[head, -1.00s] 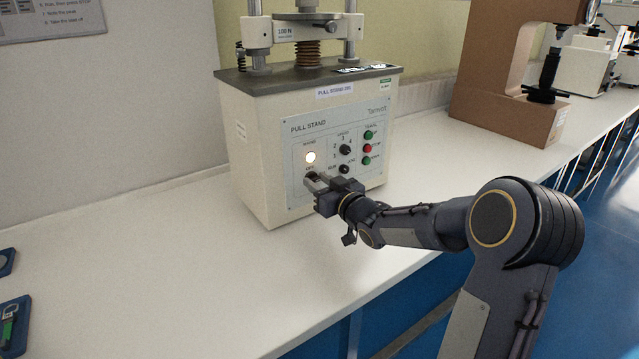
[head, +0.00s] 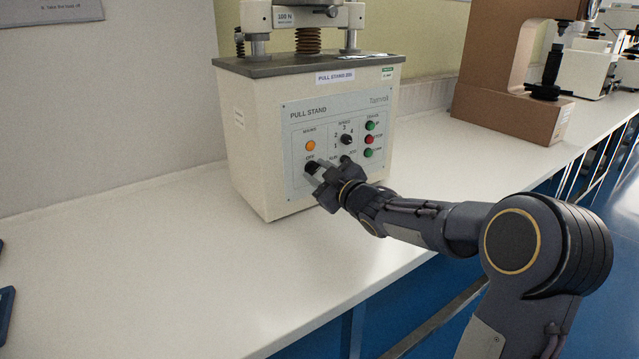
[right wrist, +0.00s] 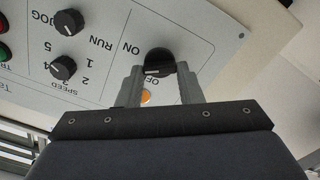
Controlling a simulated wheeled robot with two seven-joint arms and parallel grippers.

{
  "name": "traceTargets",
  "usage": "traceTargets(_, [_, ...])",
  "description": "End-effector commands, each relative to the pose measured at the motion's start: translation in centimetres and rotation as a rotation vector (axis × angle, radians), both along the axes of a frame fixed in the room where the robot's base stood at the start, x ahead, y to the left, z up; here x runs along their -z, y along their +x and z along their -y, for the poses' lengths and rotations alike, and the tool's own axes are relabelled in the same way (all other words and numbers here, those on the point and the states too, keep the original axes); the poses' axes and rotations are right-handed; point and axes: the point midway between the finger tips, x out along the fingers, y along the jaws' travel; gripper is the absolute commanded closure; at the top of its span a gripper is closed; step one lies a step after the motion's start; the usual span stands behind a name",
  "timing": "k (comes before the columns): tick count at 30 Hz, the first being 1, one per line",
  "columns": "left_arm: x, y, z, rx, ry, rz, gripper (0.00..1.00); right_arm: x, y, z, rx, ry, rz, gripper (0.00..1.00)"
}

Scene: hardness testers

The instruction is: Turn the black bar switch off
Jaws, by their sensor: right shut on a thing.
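The black bar switch (right wrist: 159,62) is on the front panel of the cream pull stand (head: 256,150), between the ON and OFF labels in the right wrist view. My right gripper (head: 313,169) is at the lower left of the panel in the head view and mostly hides the switch there. In the right wrist view its two fingers (right wrist: 159,78) are on either side of the switch, shut on it. My left gripper is not in view.
A brown machine (head: 510,110) stands farther right.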

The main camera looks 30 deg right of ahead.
Motion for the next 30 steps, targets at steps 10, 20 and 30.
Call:
traceTargets(10, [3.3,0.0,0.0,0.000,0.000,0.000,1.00,0.5,0.0,-0.2,0.000,-0.331,0.027,0.90])
traceTargets(20, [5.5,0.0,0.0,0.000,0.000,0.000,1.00,0.6,0.0,-0.2,-0.001,-0.638,0.049,0.90])
traceTargets(30, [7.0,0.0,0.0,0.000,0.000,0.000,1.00,0.5,0.0,-0.2,0.000,-0.889,0.068,0.90])
